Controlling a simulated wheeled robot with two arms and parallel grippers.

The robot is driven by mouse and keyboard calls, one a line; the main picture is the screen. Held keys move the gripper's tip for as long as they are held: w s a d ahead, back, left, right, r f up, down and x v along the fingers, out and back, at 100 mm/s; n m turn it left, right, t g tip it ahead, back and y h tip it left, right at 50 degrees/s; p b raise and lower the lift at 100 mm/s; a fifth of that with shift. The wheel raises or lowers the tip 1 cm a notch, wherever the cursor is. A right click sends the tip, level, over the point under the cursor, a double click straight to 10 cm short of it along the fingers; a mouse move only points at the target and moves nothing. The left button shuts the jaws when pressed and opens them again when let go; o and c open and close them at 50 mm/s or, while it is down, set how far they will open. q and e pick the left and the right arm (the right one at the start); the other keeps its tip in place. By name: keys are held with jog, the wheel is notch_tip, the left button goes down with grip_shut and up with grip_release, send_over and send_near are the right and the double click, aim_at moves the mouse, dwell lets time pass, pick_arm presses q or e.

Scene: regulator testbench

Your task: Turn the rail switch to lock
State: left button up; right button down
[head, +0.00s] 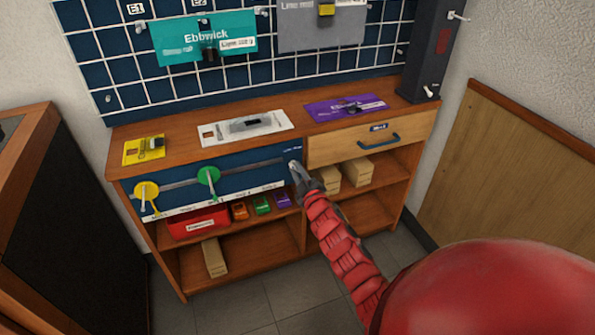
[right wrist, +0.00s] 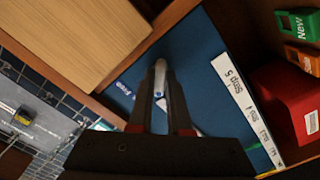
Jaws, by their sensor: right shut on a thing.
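The rail switch is a small pale lever at the right end of the blue rail panel (head: 240,181), mostly hidden by my gripper in the head view. My right gripper (head: 294,172) reaches it from the front right. In the right wrist view the pale lever of the rail switch (right wrist: 160,76) lies between the fingertips of my right gripper (right wrist: 162,92), which is shut on it. A label reading "Free" is beside it on the blue panel (right wrist: 199,62). I cannot read a lock mark. My left gripper is not in view.
A yellow disc (head: 147,190) and a green disc (head: 208,177) with pegs sit on the rail to the left. A drawer (head: 350,145) is just right of the switch. Below are a red bin (head: 196,224) and small coloured boxes. Flat packs lie on the bench top.

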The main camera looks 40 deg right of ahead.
dwell(0.4)
jog(key=c, duration=0.9)
grip_release()
jog(key=shift+o, duration=0.2)
jog(key=p+v, duration=0.3)
jog(key=v, duration=1.4)
jog(key=shift+s, duration=0.2)
